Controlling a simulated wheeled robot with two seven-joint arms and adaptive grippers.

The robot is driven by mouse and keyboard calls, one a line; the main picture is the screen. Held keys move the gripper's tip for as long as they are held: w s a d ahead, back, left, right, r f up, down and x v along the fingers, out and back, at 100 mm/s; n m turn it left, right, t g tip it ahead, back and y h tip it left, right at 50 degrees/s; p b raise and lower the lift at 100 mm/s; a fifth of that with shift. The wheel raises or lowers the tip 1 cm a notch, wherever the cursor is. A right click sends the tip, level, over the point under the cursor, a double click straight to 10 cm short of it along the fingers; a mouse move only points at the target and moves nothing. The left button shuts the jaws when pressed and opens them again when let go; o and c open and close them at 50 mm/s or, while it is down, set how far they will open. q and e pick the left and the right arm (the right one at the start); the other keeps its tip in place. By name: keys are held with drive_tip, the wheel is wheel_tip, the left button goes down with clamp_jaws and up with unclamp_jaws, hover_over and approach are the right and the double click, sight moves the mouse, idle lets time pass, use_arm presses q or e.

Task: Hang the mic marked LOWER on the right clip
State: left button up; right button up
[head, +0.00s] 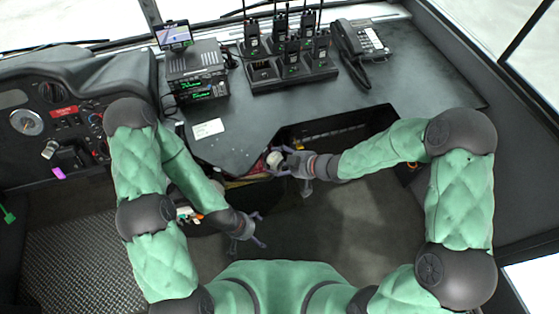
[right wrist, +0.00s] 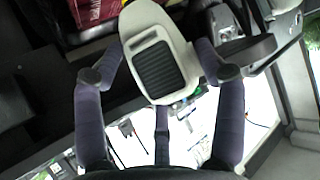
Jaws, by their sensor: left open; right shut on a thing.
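A pale grey hand mic (right wrist: 150,30) with a black ribbed grille is between the fingers of my right gripper (right wrist: 162,72) in the right wrist view. In the head view the mic (head: 274,160) shows small and pale at the front edge of the desk, partly hidden by my right gripper (head: 287,164), which is shut on it. No marking on the mic can be read. My left gripper (head: 254,232) is open and empty, lower in the picture, over the dark floor. I cannot make out the right clip in either view.
Stacked radios (head: 197,80) with a phone-like screen (head: 173,35) above stand at the desk's back left. A charger (head: 290,75) with several handheld radios and a desk phone (head: 362,45) stand at the back. A white card (head: 208,129) lies on the desk (head: 420,80), whose right part is clear.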

drive_tip(key=shift+f+b, duration=0.35)
drive_tip(key=shift+f, duration=0.65)
idle(0.8)
drive_tip(key=o, duration=1)
drive_tip(key=shift+c, duration=0.2)
drive_tip(key=shift+d, duration=0.1)
drive_tip(key=v, duration=1.2)
drive_tip(key=shift+f, duration=0.15)
